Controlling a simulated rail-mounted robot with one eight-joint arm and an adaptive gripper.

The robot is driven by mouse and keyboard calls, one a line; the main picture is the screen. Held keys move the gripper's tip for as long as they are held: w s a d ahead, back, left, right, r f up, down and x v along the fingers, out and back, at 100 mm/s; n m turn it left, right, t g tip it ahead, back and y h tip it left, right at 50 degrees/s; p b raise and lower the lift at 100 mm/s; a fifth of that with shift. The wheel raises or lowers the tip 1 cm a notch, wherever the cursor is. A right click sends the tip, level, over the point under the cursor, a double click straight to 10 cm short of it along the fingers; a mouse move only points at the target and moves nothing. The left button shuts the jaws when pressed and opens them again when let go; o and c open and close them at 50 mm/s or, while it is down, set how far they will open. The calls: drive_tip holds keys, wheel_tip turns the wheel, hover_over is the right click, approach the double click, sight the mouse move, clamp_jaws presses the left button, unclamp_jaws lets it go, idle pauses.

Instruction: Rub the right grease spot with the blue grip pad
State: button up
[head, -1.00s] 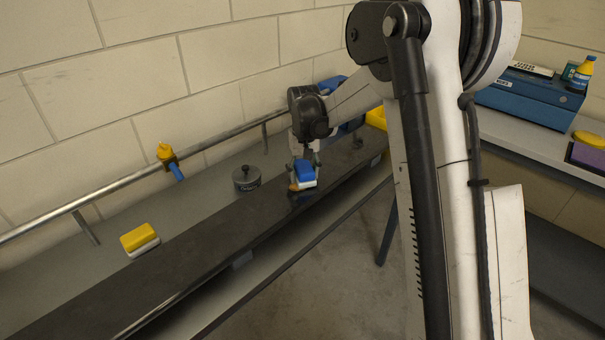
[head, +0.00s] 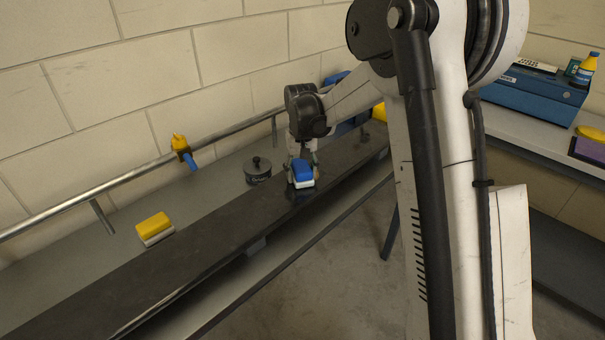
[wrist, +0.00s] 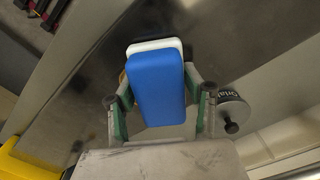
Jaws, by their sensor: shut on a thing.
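The blue grip pad (head: 303,172), a blue block with a white lower layer, is in my gripper (head: 302,170) at the dark glossy panel. In the wrist view the pad (wrist: 158,88) sits between the two fingers of my gripper (wrist: 160,96), which are shut on its sides. Its white underside appears at or just above the panel (head: 215,240); I cannot tell whether it touches. No grease spot shows clearly in either view; the pad and fingers hide the panel beneath. A small orange patch shows beside the pad in the wrist view, too small to identify.
A dark round pot with a knob (head: 258,172) stands just left of the pad. A yellow and white pad (head: 155,228) lies farther left. A metal rail (head: 90,204) carries a yellow-headed blue item (head: 183,152). A yellow object (head: 379,112) is beyond the gripper.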

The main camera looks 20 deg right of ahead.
sight(301, 166)
drive_tip(key=shift+s+a+r+p, duration=0.1)
drive_tip(key=shift+a+r+p, duration=0.1)
drive_tip(key=shift+r, duration=0.35)
drive_tip(key=shift+s+a+r+p, duration=0.1)
drive_tip(key=shift+r+p, duration=0.05)
drive_tip(key=shift+r, duration=0.35)
drive_tip(key=shift+w+d+r+p, duration=0.1)
drive_tip(key=shift+r+p, duration=0.1)
drive_tip(key=shift+r, duration=0.15)
drive_tip(key=shift+d+r+p, duration=0.1)
drive_tip(key=shift+r+p, duration=0.05)
drive_tip(key=shift+r, duration=0.2)
drive_tip(key=shift+r+p, duration=0.95)
drive_tip(key=shift+r, duration=1.3)
drive_tip(key=shift+f+b, duration=0.3)
drive_tip(key=shift+b, duration=0.75)
